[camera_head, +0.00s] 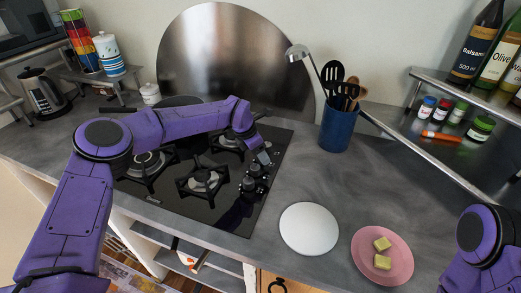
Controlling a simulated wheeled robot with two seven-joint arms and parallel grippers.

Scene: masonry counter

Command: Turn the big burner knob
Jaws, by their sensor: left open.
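The black glass hob (221,216) is set in the grey counter and carries several burners with black grates. Its black control knobs (252,183) stand in a cluster near the hob's right edge. I cannot tell which one is the big burner knob. My left arm reaches over the hob from the left. My left gripper (264,158) is open and points down just above the knobs at the far end of the cluster. I cannot tell whether it touches one, and it may hide part of a knob. Only a purple part of my right arm shows at the lower right.
A white round plate (309,229) and a pink plate (369,270) with two yellow pieces (382,262) lie right of the hob. A steel shelf (440,84) holds bottles.

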